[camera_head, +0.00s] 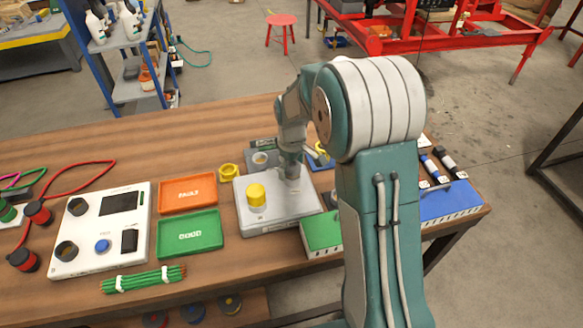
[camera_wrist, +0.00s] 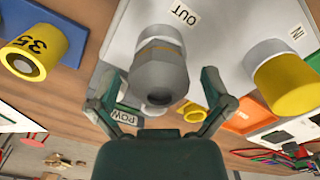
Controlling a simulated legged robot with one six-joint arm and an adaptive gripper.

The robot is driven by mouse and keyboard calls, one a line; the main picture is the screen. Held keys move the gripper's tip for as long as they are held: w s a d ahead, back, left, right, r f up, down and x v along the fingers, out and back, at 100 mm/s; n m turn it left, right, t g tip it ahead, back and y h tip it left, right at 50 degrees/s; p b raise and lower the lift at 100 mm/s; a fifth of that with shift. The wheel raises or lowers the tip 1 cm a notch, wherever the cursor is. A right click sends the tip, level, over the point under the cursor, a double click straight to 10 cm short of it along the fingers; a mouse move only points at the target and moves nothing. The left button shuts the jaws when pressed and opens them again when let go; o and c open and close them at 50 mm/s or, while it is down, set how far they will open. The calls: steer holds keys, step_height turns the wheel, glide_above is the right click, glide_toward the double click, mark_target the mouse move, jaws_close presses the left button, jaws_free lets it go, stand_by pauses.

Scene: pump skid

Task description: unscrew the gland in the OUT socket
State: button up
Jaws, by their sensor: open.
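The grey housing (camera_head: 280,226) stands on the bench. A grey hexagonal gland (camera_wrist: 158,72) with a dark hole in its end sits in a pale collar beside the OUT label (camera_wrist: 184,14) in the wrist view. My gripper (camera_wrist: 161,88) is open, with one finger on each side of the gland. I cannot tell whether the fingers touch it. In the head view my gripper (camera_head: 292,168) points down over the right part of the housing and hides most of the gland. A yellow gland (camera_head: 256,196) stands in the other socket, by the IN label (camera_wrist: 297,33).
An orange FAULT tray (camera_head: 188,193) and a green tray (camera_head: 189,233) lie left of the housing. A yellow ring (camera_head: 228,172) is behind it. A green box (camera_head: 321,233) stands close at its front right. A yellow cylinder marked 35 (camera_wrist: 45,40) shows in the wrist view.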

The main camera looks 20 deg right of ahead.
steer(key=m, duration=0.5)
steer(key=c, duration=1.1)
steer(key=n, duration=0.4)
steer(key=shift+s+n, duration=0.1)
steer(key=shift+n, duration=0.2)
steer(key=n, duration=0.4)
steer(key=shift+f, duration=0.1)
steer(key=o, duration=1.1)
steer(key=shift+r, duration=0.2)
